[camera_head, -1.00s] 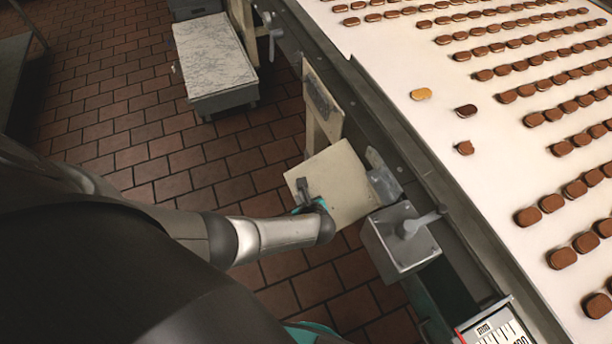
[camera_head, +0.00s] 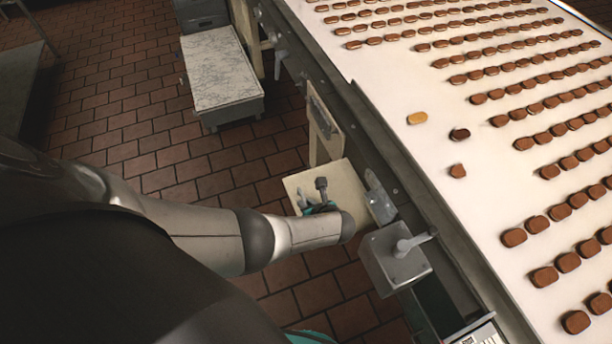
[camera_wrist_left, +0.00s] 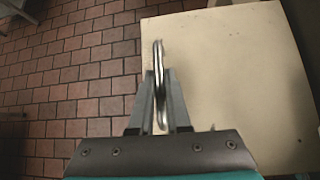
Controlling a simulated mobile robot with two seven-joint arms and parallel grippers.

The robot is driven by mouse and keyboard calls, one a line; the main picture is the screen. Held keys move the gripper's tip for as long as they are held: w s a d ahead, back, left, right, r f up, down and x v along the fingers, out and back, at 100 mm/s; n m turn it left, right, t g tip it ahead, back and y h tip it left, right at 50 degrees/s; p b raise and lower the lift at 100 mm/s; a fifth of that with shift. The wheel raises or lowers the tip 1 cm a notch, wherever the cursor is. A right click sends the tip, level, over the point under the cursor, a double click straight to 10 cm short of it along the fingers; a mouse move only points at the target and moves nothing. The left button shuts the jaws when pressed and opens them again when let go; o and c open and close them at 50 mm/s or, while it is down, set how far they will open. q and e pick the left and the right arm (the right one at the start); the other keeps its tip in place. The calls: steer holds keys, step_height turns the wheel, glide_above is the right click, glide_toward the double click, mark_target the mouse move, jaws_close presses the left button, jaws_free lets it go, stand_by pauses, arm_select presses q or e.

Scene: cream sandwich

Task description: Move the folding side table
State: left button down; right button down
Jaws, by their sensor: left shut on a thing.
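The folding side table is a cream square panel (camera_head: 348,178) at the side of the conveyor frame, in the middle of the head view. My left gripper (camera_head: 316,190) is over its left part, and my forearm hides its lower edge. In the left wrist view the panel (camera_wrist_left: 235,75) fills the right side. There my left gripper (camera_wrist_left: 159,95) is shut on a thin shiny metal piece along the panel's left edge. How that piece joins the panel is not clear. My right gripper is not in view.
A grey box with a lever (camera_head: 395,258) stands just below the panel, close to my forearm. The white conveyor (camera_head: 400,75) carries many brown biscuits. A marble-topped cart (camera_head: 222,70) stands at the upper left. Brick-red tiled floor (camera_head: 130,120) is open to the left.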

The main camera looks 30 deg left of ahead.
arm_select(q)
steer(key=shift+w+a+r, duration=0.15)
steer(key=shift+r, duration=0.05)
steer(key=c, duration=1.3)
jaws_free()
steer(key=shift+o, duration=0.7)
steer(key=p+v, duration=0.4)
steer(key=v, duration=0.3)
steer(key=shift+d+r+p, duration=0.25)
steer(key=shift+p, duration=0.1)
steer(key=p+v, duration=0.1)
steer(key=v, duration=0.6)
steer(key=shift+s+d+r+p, duration=0.2)
steer(key=shift+s+d+p, duration=0.05)
steer(key=shift+p, duration=0.05)
